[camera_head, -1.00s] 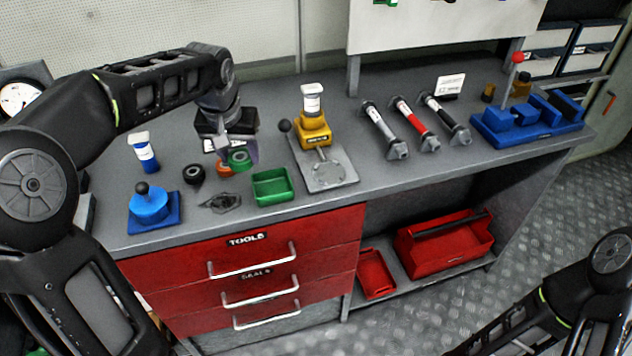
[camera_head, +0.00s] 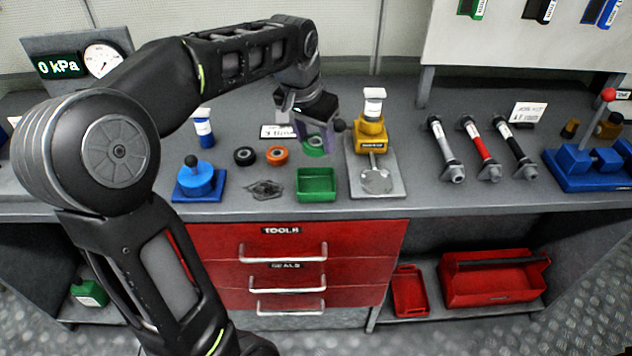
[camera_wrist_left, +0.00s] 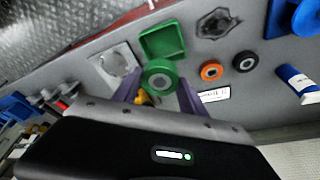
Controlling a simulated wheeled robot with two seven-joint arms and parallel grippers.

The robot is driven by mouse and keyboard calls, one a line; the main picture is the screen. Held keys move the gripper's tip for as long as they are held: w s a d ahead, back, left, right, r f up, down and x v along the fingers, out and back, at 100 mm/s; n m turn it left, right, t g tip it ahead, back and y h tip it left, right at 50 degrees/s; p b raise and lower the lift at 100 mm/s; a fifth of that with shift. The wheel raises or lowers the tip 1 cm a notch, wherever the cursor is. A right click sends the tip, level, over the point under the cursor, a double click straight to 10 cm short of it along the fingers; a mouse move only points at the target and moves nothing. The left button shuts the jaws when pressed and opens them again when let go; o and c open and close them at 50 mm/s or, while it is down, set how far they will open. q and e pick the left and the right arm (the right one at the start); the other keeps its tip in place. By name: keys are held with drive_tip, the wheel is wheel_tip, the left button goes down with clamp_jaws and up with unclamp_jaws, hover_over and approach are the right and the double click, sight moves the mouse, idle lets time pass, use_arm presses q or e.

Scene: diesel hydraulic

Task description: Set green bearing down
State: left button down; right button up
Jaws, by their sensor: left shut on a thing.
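The green bearing (camera_head: 314,147) is a ring behind the green tray, at my left gripper's fingertips. It also shows in the left wrist view (camera_wrist_left: 159,78), between the two purple fingers. My left gripper (camera_head: 313,138) points down and is shut on the green bearing. Whether the bearing touches the bench top is hard to tell. The orange bearing (camera_head: 277,155) and the black bearing (camera_head: 245,156) lie on the bench to its left. My right gripper is out of view.
A green tray (camera_head: 316,196) stands just in front of the bearing. A yellow device (camera_head: 371,138) on a grey plate is close on the right. A blue fixture (camera_head: 198,181) and a dark flat part (camera_head: 264,189) are to the left. Small bench patches between them are bare.

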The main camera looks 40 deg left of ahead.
use_arm(q)
wheel_tip(320, 180, down, 6)
drive_tip(key=shift+r, duration=0.1)
wheel_tip(320, 180, down, 4)
drive_tip(key=shift+r+p, duration=0.15)
drive_tip(key=shift+p, duration=0.4)
drive_tip(key=shift+f+b, duration=0.6)
drive_tip(key=shift+f, duration=0.05)
